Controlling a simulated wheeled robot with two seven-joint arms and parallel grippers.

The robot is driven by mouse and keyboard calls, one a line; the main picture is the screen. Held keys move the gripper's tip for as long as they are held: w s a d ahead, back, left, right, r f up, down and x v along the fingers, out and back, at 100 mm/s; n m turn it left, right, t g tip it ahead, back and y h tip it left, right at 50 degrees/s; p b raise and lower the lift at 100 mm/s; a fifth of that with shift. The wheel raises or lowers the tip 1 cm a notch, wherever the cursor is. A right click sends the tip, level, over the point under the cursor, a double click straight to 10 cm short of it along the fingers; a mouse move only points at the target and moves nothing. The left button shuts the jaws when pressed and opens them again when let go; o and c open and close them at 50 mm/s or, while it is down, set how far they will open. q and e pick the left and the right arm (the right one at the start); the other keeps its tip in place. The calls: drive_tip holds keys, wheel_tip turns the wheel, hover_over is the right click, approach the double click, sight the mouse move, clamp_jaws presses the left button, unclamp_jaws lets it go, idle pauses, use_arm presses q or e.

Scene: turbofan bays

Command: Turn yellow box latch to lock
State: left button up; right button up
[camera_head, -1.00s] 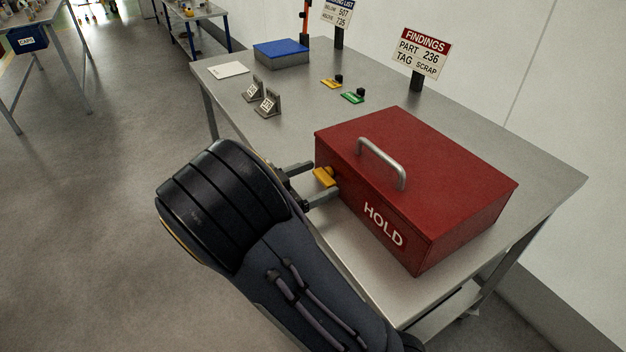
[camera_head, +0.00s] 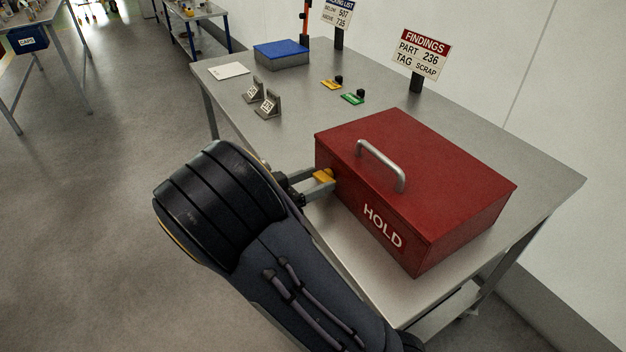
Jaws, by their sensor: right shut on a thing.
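The yellow latch (camera_head: 323,175) sticks out from the left end of a red box (camera_head: 440,160) marked HOLD, which sits closed on the metal table with a silver handle on its lid. My right gripper (camera_head: 320,181) is at the box's left end, with its two grey fingers closed on either side of the latch. The latch shows between the fingertips; its far part is partly hidden. My left gripper is not in view.
Two small grey numbered stands (camera_head: 267,104), a yellow tag (camera_head: 332,84), a green tag (camera_head: 352,97), a blue-topped box (camera_head: 281,53) and a white card (camera_head: 229,70) lie farther back. A FINDINGS sign (camera_head: 420,53) stands behind the red box. The tabletop (camera_head: 480,120) right of the tags is clear.

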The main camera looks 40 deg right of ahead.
drive_tip(key=n, duration=0.1)
drive_tip(key=n+p, duration=0.1)
drive_tip(key=n, duration=0.1)
drive_tip(key=shift+w+r+n, duration=0.1)
drive_tip(key=shift+r+n, duration=0.15)
drive_tip(key=shift+n, duration=0.15)
drive_tip(key=n+p, duration=0.1)
drive_tip(key=n, duration=0.1)
drive_tip(key=n+p, duration=0.1)
drive_tip(key=n, duration=0.1)
drive_tip(key=shift+w+n+p, duration=0.2)
drive_tip(key=shift+n+p, duration=0.1)
drive_tip(key=shift+p, duration=0.1)
drive_tip(key=n+p, duration=0.2)
drive_tip(key=n, duration=0.2)
drive_tip(key=shift+w, duration=0.2)
drive_tip(key=shift+w+f+n+p, duration=0.15)
drive_tip(key=shift+n+p, duration=0.75)
drive_tip(key=shift+n, duration=0.7)
drive_tip(key=o, duration=1)
